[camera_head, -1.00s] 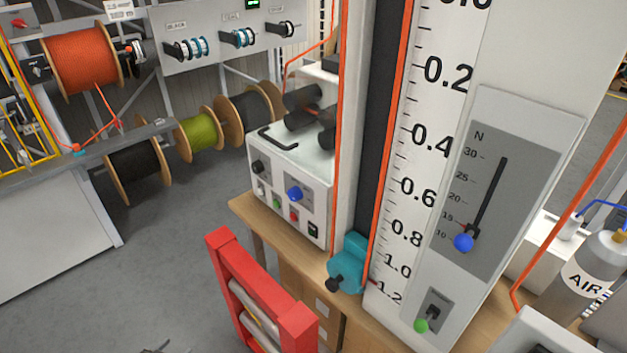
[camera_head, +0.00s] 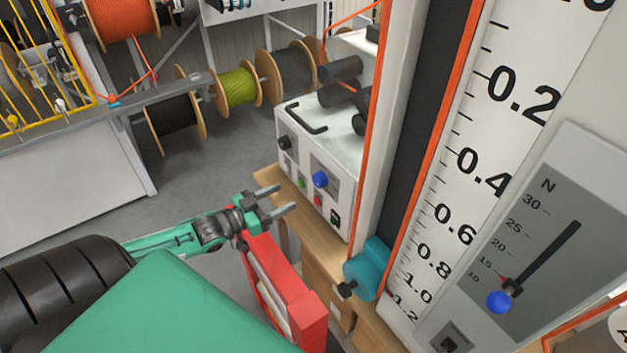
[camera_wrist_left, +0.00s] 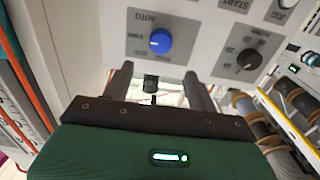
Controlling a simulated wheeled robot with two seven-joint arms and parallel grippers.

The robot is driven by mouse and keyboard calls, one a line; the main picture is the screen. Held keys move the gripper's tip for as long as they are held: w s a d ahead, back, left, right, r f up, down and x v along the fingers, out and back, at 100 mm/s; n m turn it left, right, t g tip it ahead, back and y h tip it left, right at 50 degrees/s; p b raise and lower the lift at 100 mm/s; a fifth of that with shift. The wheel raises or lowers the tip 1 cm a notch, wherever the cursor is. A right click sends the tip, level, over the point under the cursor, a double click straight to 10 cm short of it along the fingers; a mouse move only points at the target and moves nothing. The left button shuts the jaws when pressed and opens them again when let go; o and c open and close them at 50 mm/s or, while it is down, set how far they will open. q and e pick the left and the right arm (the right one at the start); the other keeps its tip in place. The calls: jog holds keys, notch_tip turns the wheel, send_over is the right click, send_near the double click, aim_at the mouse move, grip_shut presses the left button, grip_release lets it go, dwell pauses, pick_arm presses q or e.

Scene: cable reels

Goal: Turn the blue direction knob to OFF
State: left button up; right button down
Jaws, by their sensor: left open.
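The blue direction knob (camera_head: 320,179) sits on the front panel of a white control box (camera_head: 346,214) on the wooden bench. In the left wrist view the blue knob (camera_wrist_left: 160,41) is on a grey plate with the word AUTO near it. My left gripper (camera_head: 280,199) is open and empty, in front of and to the left of the box, apart from the knob. In the left wrist view its two fingers (camera_wrist_left: 158,80) point toward the panel, with the knob beyond them. My right gripper is not in view.
A black knob (camera_head: 284,143) and small buttons share the panel. A red frame (camera_head: 290,295) stands below my left gripper. A teal block (camera_head: 368,268) and a tall scale column (camera_head: 470,160) with another blue knob (camera_head: 499,301) stand to the right.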

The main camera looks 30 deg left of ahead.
aim_at(315, 181)
pick_arm(q)
jog(key=p+x, duration=0.2)
jog(key=x, duration=0.7)
jog(key=shift+r, duration=0.1)
jog(key=shift+w+d+p, duration=0.25)
jog(key=shift+w+p, duration=0.1)
jog(key=shift+w, duration=0.3)
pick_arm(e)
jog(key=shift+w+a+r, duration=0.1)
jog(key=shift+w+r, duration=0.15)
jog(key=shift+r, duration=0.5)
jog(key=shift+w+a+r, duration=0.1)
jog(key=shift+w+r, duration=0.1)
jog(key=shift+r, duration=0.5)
pick_arm(q)
jog(key=shift+c, duration=0.2)
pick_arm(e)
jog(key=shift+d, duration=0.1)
pick_arm(q)
jog(key=c, duration=0.7)
jog(key=shift+c, duration=1.2)
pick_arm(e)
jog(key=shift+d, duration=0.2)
